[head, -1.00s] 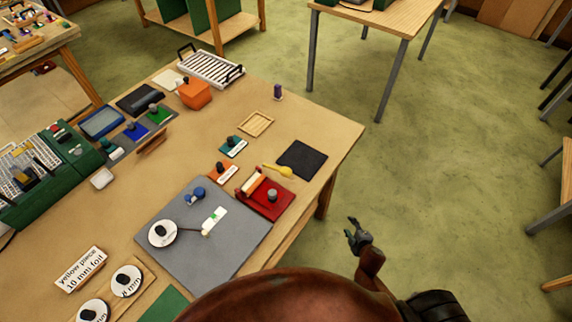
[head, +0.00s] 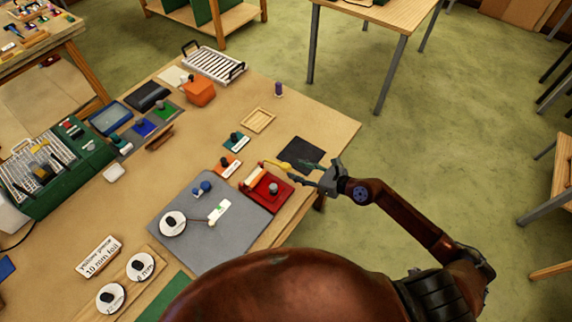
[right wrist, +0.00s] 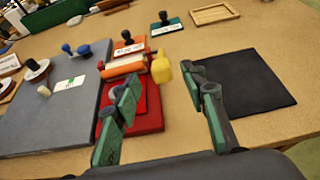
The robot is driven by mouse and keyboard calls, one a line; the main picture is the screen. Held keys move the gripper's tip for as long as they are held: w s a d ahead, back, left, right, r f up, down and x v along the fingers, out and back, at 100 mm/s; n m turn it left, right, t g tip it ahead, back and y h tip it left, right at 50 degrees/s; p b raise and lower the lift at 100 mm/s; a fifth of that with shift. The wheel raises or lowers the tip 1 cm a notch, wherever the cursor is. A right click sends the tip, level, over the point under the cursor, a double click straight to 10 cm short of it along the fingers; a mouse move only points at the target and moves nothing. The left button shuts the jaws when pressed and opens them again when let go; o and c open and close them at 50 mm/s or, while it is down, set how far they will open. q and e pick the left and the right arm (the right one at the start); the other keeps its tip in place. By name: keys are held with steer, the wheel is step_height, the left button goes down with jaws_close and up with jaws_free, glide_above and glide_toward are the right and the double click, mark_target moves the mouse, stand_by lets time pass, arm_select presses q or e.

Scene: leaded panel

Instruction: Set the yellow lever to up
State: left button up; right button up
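The yellow lever (head: 277,163) sticks out from the side of a red device (head: 268,192) with an orange-and-white roller, near the table's right edge. I cannot tell whether anything touches. My left gripper is not in view.
A dark square mat (head: 302,151) lies beside the lever. A grey board (head: 195,240) with a white disc lies left of the red device. An orange stamp plate (head: 227,167) and a teal one (head: 236,140) are behind. A wooden tray (head: 258,120) lies farther back.

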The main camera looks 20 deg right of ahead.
mark_target(289, 166)
steer(key=x, duration=0.6)
steer(key=shift+w+a+f+p, duration=0.1)
steer(key=shift+w+a+p, duration=0.1)
steer(key=shift+w+p, duration=0.1)
steer(key=shift+s, duration=0.1)
steer(key=shift+c, duration=0.4)
jaws_close()
